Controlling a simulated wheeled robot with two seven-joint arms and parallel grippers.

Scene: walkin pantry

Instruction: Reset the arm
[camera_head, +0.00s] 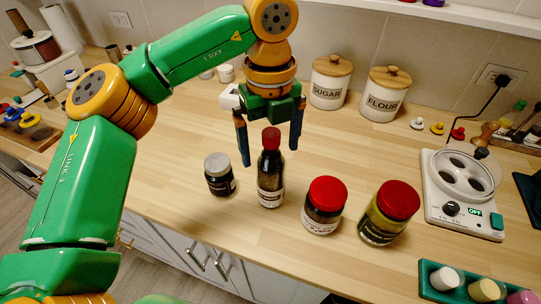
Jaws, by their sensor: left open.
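My left arm, green and orange, reaches in from the left over the wooden counter (190,143). Its left gripper (270,157) points down, with its two dark blue fingers spread apart. In the picture, the red cap of a tall dark bottle (270,176) shows between the fingers. I cannot tell whether the fingers are around the bottle or behind it, and no contact shows. The bottle stands upright on the counter. My right gripper is not in the picture.
A small dark jar (219,176) stands left of the bottle. Two red-lidded jars (324,206) (388,213) stand to its right. SUGAR (329,83) and FLOUR (384,95) canisters stand at the back. A white appliance (463,190) and green tray (433,287) are right.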

